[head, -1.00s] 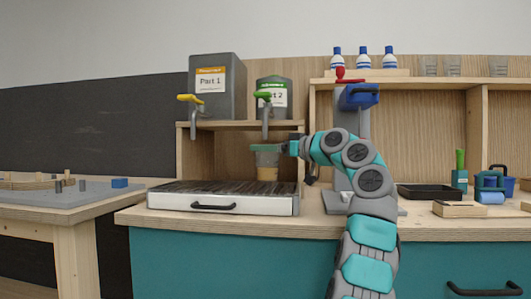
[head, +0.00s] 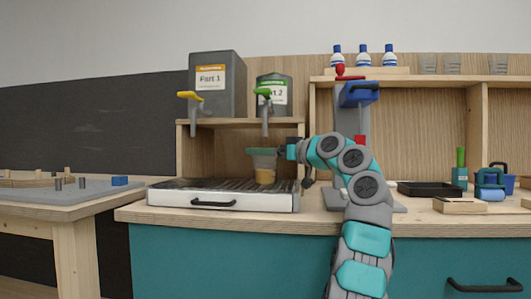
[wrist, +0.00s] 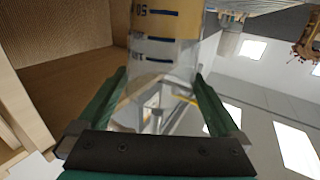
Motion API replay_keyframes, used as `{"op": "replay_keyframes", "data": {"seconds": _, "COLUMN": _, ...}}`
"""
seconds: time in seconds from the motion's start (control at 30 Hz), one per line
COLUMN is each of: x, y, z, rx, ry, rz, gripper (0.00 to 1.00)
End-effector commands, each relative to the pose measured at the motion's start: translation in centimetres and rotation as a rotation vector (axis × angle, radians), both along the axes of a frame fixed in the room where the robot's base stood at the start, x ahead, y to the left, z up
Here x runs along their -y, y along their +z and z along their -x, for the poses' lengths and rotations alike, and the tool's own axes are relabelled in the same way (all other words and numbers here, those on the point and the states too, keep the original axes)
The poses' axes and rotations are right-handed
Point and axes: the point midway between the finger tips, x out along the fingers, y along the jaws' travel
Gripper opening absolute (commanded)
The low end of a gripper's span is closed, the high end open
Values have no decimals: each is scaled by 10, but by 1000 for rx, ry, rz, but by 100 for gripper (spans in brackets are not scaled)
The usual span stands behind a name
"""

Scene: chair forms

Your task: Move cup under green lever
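A clear measuring cup (head: 264,174) with yellowish contents is upright below the spout of the green lever (head: 263,91) on the Part 2 container (head: 281,97). A gap separates its rim from the spout. My gripper (head: 262,152) reaches in from the right and is shut on the cup near its top. In the wrist view, my green fingers (wrist: 163,95) lie along both sides of the cup (wrist: 165,45), whose printed marks show. The cup's base is at or just above the drip tray's grate (head: 190,186); I cannot tell if it touches.
A Part 1 container (head: 217,82) with a yellow lever (head: 189,95) stands on the shelf to the left. A grey stand with a blue top (head: 358,95) is right of my gripper. A black tray (head: 428,190) lies on the counter. The grate's left half is clear.

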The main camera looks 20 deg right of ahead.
Motion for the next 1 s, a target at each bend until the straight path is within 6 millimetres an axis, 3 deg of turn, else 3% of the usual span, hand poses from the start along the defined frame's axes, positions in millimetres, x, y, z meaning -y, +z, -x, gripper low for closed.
{"op": "replay_keyframes", "data": {"seconds": 0.3, "x": 1, "y": 5, "z": 1, "rx": 0, "ry": 0, "rz": 0, "gripper": 100}}
{"op": "replay_keyframes", "data": {"seconds": 0.7, "x": 34, "y": 5, "z": 71, "rx": 5, "ry": -2, "rz": 0, "gripper": 100}}
{"op": "replay_keyframes", "data": {"seconds": 1.0, "x": 51, "y": 4, "z": 104, "rx": 2, "ry": 0, "rz": -1, "gripper": 100}}
